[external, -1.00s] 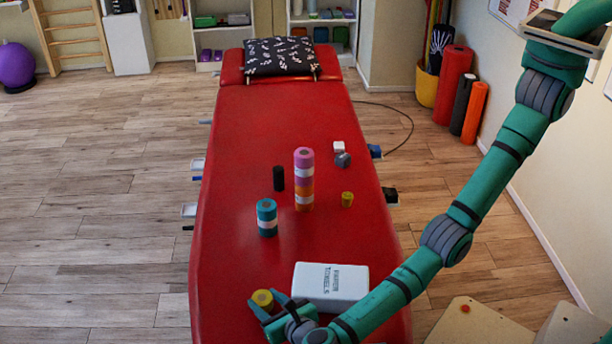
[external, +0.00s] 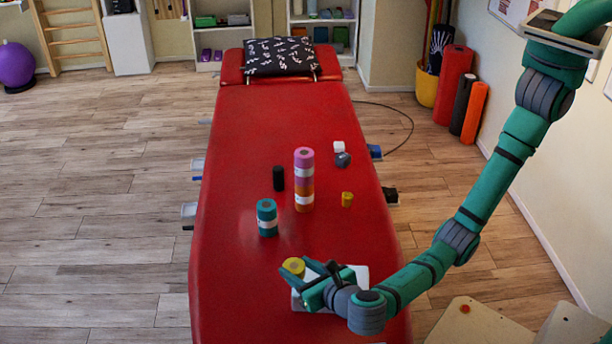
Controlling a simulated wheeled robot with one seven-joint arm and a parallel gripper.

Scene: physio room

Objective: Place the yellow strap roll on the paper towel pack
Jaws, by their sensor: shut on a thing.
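The yellow strap roll (external: 294,266) is between the fingers of my gripper (external: 303,277), which is shut on it. In this view the roll overlaps the left end of the white paper towel pack (external: 361,273). I cannot tell whether the roll touches the pack or is held above it. The pack lies on the red treatment table, and my gripper and wrist hide most of it, including its printed label.
On the red table (external: 240,180) stand a teal roll (external: 267,218), a black roll (external: 278,178), a pink, purple and orange stack (external: 304,180), and a small yellow roll (external: 347,199). A white block (external: 339,147) and a grey item (external: 343,160) sit farther back. The table's left front is clear.

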